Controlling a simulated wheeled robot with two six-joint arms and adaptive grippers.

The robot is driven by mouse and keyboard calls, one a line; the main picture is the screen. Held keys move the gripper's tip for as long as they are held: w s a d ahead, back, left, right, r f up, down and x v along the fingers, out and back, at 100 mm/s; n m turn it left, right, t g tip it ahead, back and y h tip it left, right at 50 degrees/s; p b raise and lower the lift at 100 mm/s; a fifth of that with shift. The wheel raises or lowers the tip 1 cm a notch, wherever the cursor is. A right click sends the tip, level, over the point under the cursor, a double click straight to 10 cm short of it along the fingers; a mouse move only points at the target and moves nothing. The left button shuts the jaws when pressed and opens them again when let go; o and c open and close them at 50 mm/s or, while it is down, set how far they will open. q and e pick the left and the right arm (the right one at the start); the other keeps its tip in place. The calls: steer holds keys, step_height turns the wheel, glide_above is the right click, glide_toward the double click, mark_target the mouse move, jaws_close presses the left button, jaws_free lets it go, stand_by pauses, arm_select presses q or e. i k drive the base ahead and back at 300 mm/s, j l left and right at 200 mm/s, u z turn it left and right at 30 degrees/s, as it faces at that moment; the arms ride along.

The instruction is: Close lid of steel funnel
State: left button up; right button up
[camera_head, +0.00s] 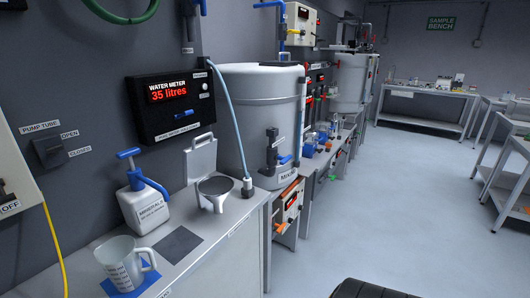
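The steel funnel (216,187) stands on the grey bench top at the left, with its wide dark mouth facing up. A pale flat panel with a handle-like top, which looks like its lid (202,158), stands upright behind the funnel's rim, so the mouth is uncovered. Neither of my grippers is in view.
A white minerals bottle (144,208) with a blue pump stands left of the funnel. A clear measuring jug (121,262) stands on a blue mat. A hose fitting (248,187) and the mixer tank (262,110) are close on the right. The floor (400,200) is open.

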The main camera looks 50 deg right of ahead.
mark_target(199, 160)
steer(key=z, duration=1.25)
